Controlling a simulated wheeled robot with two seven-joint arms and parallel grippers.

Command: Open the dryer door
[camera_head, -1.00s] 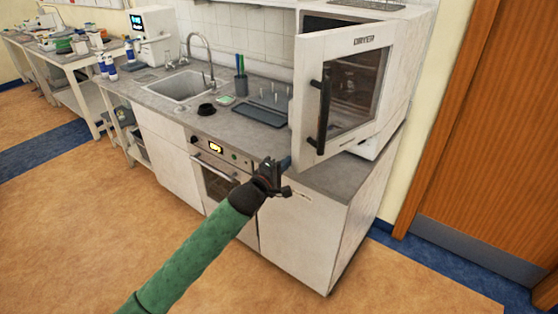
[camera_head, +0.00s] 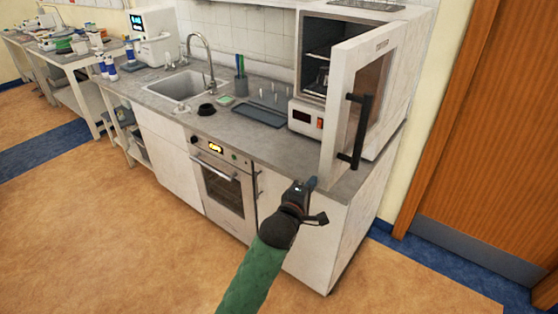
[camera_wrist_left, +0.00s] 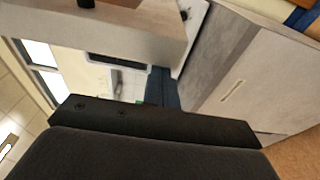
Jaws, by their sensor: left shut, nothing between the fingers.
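The dryer is a white box on the right end of the counter. Its door (camera_head: 341,101) stands wide open, swung out to the right, with a black bar handle (camera_head: 355,131) on its outer face. The dark chamber (camera_head: 317,62) shows behind it. My left gripper (camera_head: 312,184) is shut and empty, just below the door's lower edge near the counter front. Whether it touches the door cannot be told. In the left wrist view the gripper (camera_wrist_left: 160,88) points toward a pale panel, likely the door (camera_wrist_left: 110,30). My right gripper is out of view.
The grey counter (camera_head: 270,145) holds a dark tray (camera_head: 258,115) and a sink (camera_head: 186,86). An oven (camera_head: 222,182) is below. A wooden door (camera_head: 490,140) is at right; the floor in front is clear.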

